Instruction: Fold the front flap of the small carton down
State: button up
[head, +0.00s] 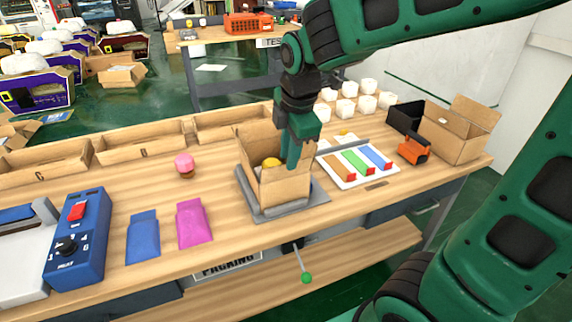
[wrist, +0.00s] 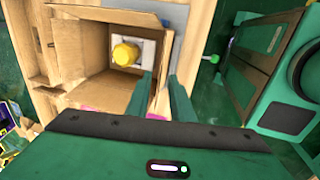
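The small brown carton (head: 284,189) stands open-topped on a grey plate (head: 262,215) at the table's middle. Its front panel faces me, and a tall flap stands up at its left. In the wrist view the carton (wrist: 122,91) opens toward the camera, with a wide flap (wrist: 68,48) at left and another along the top. A yellow-topped item (wrist: 126,54) sits inside on a pale insert. My gripper (head: 293,160) is at the carton's right front corner. In the wrist view its green fingers (wrist: 162,88) stand apart near the front wall. Contact is unclear.
A white tray (head: 350,176) with coloured strips, an orange tape dispenser (head: 413,151) and another open carton (head: 455,137) are at right. Blue (head: 143,236) and magenta (head: 193,222) pouches and a pink-topped item (head: 184,165) are at left. A green-knobbed lever (head: 306,278) hangs in front.

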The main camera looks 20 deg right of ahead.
aim_at(286, 176)
jog(key=shift+x, duration=2.1)
grip_shut()
jog(key=shift+w, duration=0.1)
